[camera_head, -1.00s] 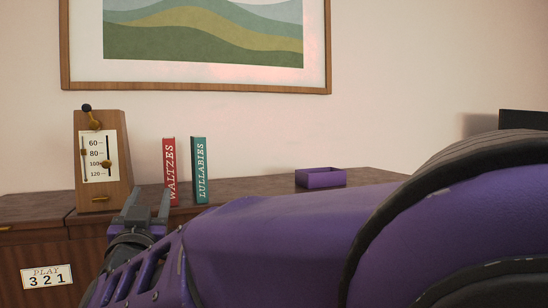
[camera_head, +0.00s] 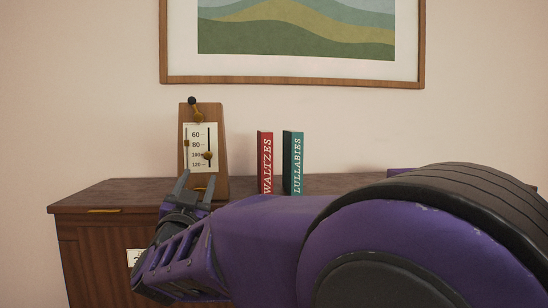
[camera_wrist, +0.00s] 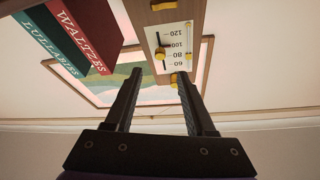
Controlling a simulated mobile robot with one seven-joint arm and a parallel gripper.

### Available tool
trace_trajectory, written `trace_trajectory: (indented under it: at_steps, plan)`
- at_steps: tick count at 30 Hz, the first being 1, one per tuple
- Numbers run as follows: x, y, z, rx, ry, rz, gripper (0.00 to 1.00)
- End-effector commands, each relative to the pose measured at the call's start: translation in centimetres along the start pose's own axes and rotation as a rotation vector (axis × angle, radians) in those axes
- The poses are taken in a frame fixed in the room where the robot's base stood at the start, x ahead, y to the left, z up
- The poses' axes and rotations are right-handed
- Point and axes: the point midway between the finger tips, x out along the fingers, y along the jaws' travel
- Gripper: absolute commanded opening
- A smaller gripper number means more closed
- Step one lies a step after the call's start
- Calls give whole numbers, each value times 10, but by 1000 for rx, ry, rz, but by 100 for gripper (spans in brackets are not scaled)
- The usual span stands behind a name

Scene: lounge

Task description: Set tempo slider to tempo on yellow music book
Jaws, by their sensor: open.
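The wooden metronome (camera_head: 221,165) stands on the cabinet, with a white scale reading 60, 80, 100 and 120. A round brass slider knob (camera_head: 207,155) sits on its dark track near 100; it shows upside down in the wrist view (camera_wrist: 160,54). A small brass piece (camera_head: 186,143) sits on the thin rod left of the numbers. My gripper (camera_head: 197,178) is open and empty, in front of the metronome's lower part. In the wrist view its fingers (camera_wrist: 164,72) point toward the scale, apart from the knob. No yellow music book is in view.
Red WALTZES (camera_head: 265,165) and green LULLABIES (camera_head: 293,165) books stand right of the metronome. A purple tray (camera_head: 400,172) is mostly hidden behind my arm. A card (camera_head: 133,258) on the cabinet front (camera_head: 90,260) is mostly covered. The cabinet top left of the metronome is clear.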

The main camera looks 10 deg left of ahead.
Motion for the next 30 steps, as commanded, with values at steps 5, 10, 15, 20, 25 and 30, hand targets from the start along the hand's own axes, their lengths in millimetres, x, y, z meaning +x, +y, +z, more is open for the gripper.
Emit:
trace_trajectory:
  at_steps: [5,10,15,20,25,30]
  plan:
    - [41,1,-1,-2,2,2,55]
    - [72,0,-1,-2,2,1,55]
    - [89,0,0,-1,0,0,55]
    - [95,0,0,-1,0,0,55]
    - [95,0,0,-1,0,0,55]
    - [95,0,0,-1,0,0,35]
